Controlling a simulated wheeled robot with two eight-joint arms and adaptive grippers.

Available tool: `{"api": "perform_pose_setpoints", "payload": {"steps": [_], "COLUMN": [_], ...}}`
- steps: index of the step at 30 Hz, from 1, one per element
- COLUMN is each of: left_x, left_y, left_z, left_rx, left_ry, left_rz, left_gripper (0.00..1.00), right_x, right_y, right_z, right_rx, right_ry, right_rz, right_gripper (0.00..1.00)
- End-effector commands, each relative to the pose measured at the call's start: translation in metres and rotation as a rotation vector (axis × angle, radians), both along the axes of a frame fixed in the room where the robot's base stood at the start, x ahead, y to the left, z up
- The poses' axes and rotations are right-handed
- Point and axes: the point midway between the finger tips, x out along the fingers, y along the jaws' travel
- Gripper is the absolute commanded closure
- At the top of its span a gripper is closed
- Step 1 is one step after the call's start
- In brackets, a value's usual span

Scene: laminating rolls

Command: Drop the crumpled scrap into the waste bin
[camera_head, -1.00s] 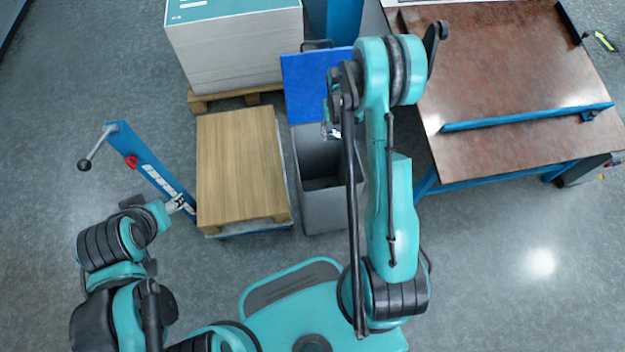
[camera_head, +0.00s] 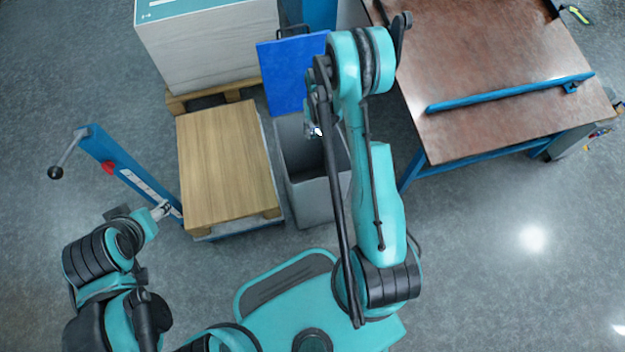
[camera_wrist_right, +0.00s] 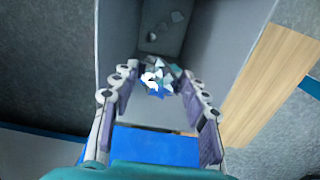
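The grey waste bin (camera_head: 314,204) stands open in the middle of the head view, with its blue lid (camera_head: 292,68) tipped up behind it. My right gripper (camera_head: 316,130) is over the rear part of the bin's opening, partly hidden by its own arm. In the right wrist view, the crumpled scrap (camera_wrist_right: 158,80), white, blue and teal, sits between the fingertips of this gripper, which appears closed around it. Grey bin walls show beyond it. My left gripper (camera_head: 162,210) is beside the wooden-topped pallet, and its fingers are too small to judge.
Pale bits (camera_wrist_right: 163,28) lie inside the bin. A pallet with a wooden top (camera_head: 225,160) stands left of the bin, by a blue post with a handle (camera_head: 110,155). A brown-topped table (camera_head: 480,80) is at right. A white stack (camera_head: 210,45) is behind.

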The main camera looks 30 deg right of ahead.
Motion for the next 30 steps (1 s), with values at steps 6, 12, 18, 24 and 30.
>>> {"api": "perform_pose_setpoints", "payload": {"steps": [6, 12, 18, 24, 30], "left_x": [0.000, 0.000, 0.000, 0.000, 0.000], "left_y": [0.000, 0.000, 0.000, 0.000, 0.000], "left_z": [0.000, 0.000, 0.000, 0.000, 0.000], "left_rx": [0.000, 0.000, 0.000, 0.000, 0.000], "left_ry": [0.000, 0.000, 0.000, 0.000, 0.000], "left_rz": [0.000, 0.000, 0.000, 0.000, 0.000], "left_gripper": [0.42, 0.42, 0.42, 0.42, 0.42], "right_x": [0.000, 0.000, 0.000, 0.000, 0.000], "right_y": [0.000, 0.000, 0.000, 0.000, 0.000], "right_z": [0.000, 0.002, 0.027, 0.072, 0.106], "right_rx": [0.000, 0.000, 0.000, 0.000, 0.000], "right_ry": [0.000, 0.000, 0.000, 0.000, 0.000], "right_rz": [0.000, 0.000, 0.000, 0.000, 0.000], "right_gripper": [0.32, 0.32, 0.32, 0.32, 0.32]}}
